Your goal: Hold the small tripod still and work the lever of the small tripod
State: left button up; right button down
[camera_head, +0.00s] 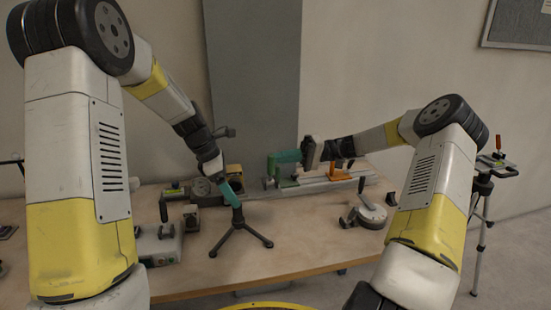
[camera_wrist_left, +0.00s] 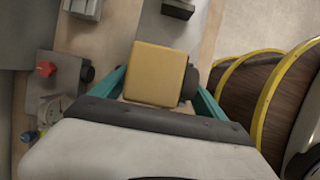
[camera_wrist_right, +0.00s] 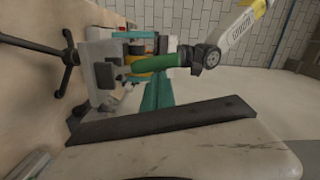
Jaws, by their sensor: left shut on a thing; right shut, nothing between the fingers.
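The small tripod (camera_head: 238,232) stands on the bench in the head view, black with spread legs. My left gripper (camera_head: 234,196) comes down from above and is shut on its upper part. Its teal fingers also show in the left wrist view (camera_wrist_left: 160,90). A tan block (camera_wrist_left: 155,72) with a dark round part fills the space between them there; I cannot tell whether it belongs to the tripod. My right gripper (camera_head: 285,157) is shut and empty, right of the tripod and apart from it. I cannot make out the lever.
A grey box (camera_head: 158,246) with a handle stands left of the tripod. Green (camera_head: 284,181) and orange (camera_head: 340,173) clamps stand behind to the right. A round grey device (camera_head: 371,211) lies at the right. A taller tripod (camera_head: 483,222) stands beyond the bench.

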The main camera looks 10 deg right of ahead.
jog(key=shift+s+n, duration=0.4)
jog(key=shift+s, duration=0.5)
jog(key=shift+w+r, duration=0.15)
jog(key=shift+w, duration=0.25)
jog(key=w+d+r, duration=0.1)
jog(key=w+d, duration=0.3)
jog(key=d, duration=0.6)
jog(key=shift+w+d+r, duration=0.2)
jog(key=shift+w+r, duration=0.05)
jog(key=shift+w, duration=0.1)
